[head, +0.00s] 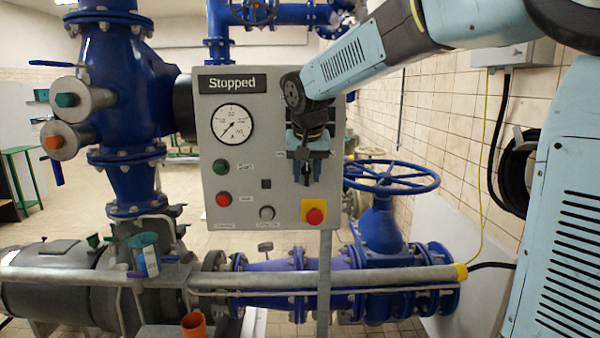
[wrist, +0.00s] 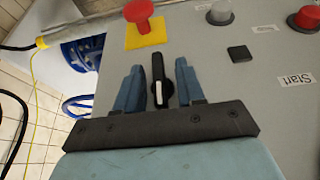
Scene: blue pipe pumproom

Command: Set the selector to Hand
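The control panel (head: 262,200) is a grey box with a "Stopped" display (head: 232,83) at its top. The selector (wrist: 157,88) is a black elongated knob with a white mark, lying along the fingers' direction in the wrist view. My gripper (head: 306,178) is at the panel's right half and hides the selector in the head view. In the wrist view my gripper (wrist: 159,68) is open, one blue finger on each side of the knob. Gaps show between knob and fingers. The selector's position labels are not readable.
Below my gripper is a red emergency button (head: 314,215) on a yellow plate. A green button (head: 221,166), a red button (head: 223,199), a grey knob (head: 267,213) and a gauge (head: 232,124) are at left. A blue handwheel (head: 391,177) stands right of the panel.

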